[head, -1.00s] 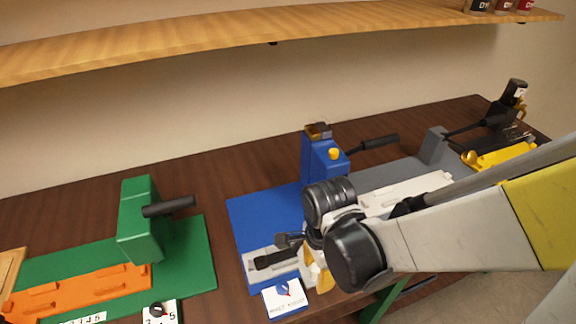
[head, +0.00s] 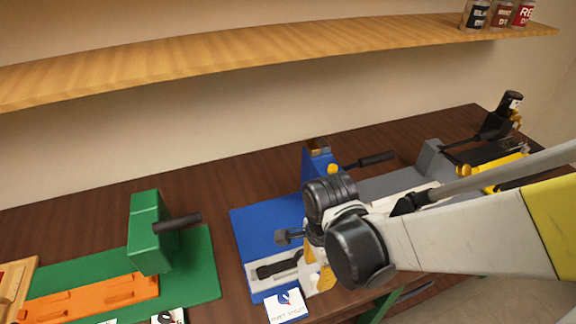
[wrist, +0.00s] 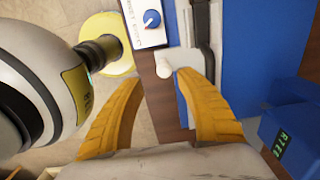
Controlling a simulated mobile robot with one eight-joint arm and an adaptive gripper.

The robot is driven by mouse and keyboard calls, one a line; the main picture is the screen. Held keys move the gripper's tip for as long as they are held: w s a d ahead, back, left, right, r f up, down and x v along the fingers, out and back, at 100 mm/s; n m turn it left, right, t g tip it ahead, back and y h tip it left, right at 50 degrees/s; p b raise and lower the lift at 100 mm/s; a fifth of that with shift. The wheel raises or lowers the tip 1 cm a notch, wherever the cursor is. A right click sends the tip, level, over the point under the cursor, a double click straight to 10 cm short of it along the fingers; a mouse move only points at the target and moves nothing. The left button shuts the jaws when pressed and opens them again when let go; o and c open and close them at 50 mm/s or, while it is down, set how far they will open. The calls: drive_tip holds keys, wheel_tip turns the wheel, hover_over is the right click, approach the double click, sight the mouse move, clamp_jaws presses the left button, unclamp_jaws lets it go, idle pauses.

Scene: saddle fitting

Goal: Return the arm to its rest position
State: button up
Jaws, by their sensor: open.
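My gripper (wrist: 157,120) shows in the wrist view as two yellow fingers spread apart with nothing between them. It hangs over the front edge of the bench by the blue station. In the head view my arm reaches in from the right, and its wrist joints hide most of the gripper. The blue station (head: 252,225) has an upright blue block with a black lever, and a light grey plate with a black-handled part at its front. A white card with a blue dial (head: 287,306) sits at its front edge and also shows in the wrist view (wrist: 152,19).
A green station (head: 200,262) with an orange tray (head: 95,297) stands to the left. A grey station (head: 432,158) and a yellow part (head: 490,176) lie to the right. A wooden shelf (head: 250,58) with several cans runs above. Bare dark bench shows between the stations.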

idle(0.3)
drive_tip(key=w+d+r+n+t+b, duration=0.2)
drive_tip(key=d+r+n+t+b, duration=0.3)
drive_tip(key=n, duration=0.9)
drive_tip(key=shift+d+r+n+t, duration=0.4)
drive_tip(key=shift+d+r+t, duration=0.7)
drive_tip(key=shift+d+r, duration=1.45)
drive_tip(key=shift+a+r, duration=0.1)
drive_tip(key=shift+a, duration=0.05)
